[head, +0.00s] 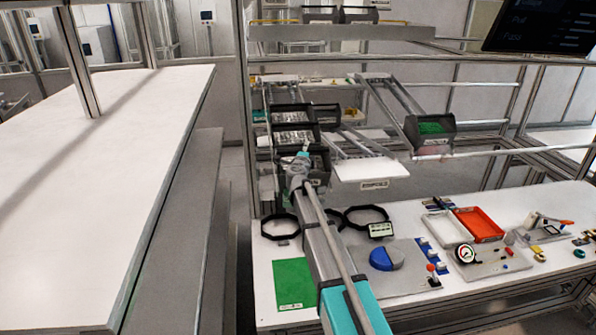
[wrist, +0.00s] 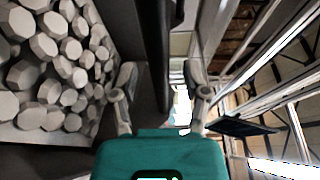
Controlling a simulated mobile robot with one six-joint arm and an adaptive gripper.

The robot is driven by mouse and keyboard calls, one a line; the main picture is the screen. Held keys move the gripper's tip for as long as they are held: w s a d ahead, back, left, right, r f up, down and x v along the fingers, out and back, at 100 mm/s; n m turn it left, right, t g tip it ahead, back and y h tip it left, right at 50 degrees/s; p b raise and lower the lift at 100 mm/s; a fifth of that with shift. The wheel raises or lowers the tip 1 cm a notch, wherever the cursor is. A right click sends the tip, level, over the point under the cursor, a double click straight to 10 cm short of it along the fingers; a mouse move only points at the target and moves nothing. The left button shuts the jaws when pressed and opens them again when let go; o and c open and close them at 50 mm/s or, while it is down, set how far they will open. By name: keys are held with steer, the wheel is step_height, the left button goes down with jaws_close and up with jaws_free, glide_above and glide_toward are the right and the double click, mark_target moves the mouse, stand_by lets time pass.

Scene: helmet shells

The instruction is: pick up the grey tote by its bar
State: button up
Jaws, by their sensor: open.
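A dark grey tote filled with pale many-sided pieces fills the left of the wrist view, and its dark wall (wrist: 152,45) runs upward between my fingers. My gripper (wrist: 163,78) is open, with one finger on the side of the pieces and the other on the outer side. I cannot tell whether either finger touches the tote or which edge is its bar. In the head view my gripper (head: 303,155) is at the dark grey totes (head: 318,160) on the rack, and my arm hides part of them.
Another dark tote with a green inside (head: 430,128) sits on the rack to the right. A white bench (head: 530,208) below holds black rings, a green sheet (head: 293,283) and a red tray (head: 478,224). A long white table (head: 110,170) at the left is clear.

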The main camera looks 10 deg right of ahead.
steer(key=shift+c, duration=0.3)
jaws_close()
stand_by(0.3)
